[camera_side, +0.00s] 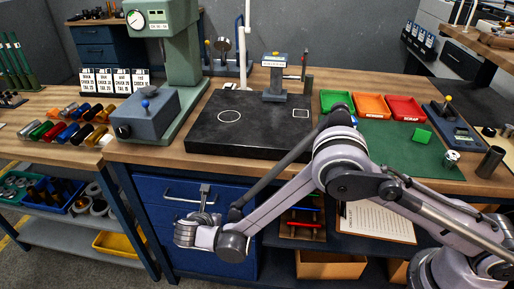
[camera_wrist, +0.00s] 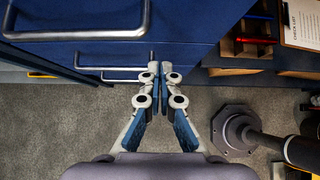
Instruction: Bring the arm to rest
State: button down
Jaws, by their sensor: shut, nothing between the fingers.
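My gripper (camera_side: 205,188) is in front of the blue drawer cabinet (camera_side: 228,267) below the middle bench, close to an upper drawer handle (camera_side: 178,199); I cannot tell whether it touches. In the wrist view my gripper (camera_wrist: 160,68) has its two fingers together, with nothing between them. The fingertips point toward the drawer fronts, and grey floor (camera_wrist: 75,130) shows around the fingers. My arm reaches in from the lower right in the side view, with its elbow raised in front of the bench edge.
Above stand a black surface plate (camera_side: 255,135), a green press (camera_side: 183,45) and red (camera_side: 405,108), orange and green bins. A clipboard (camera_side: 375,221) lies on the shelf at right, above cardboard boxes (camera_side: 330,266). Another bench (camera_side: 50,100) stands left. Floor in front is clear.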

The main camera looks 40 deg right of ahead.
jog(key=v, duration=0.6)
jog(key=s+d+r+m+g+y, duration=0.2)
jog(key=d+r+m+y, duration=0.1)
jog(key=d+r+m, duration=1)
jog(key=s+d+r+m+t+y, duration=0.1)
jog(key=s+d+r+m, duration=0.2)
jog(key=s+d+m, duration=0.4)
jog(key=s+d+r+m+t+y, duration=0.1)
jog(key=s+d+r+m+y, duration=0.1)
jog(key=s+d+m, duration=0.5)
jog(key=shift+s+d+r+t, duration=0.35)
jog(key=shift+s+r, duration=0.3)
jog(key=shift+s, duration=0.5)
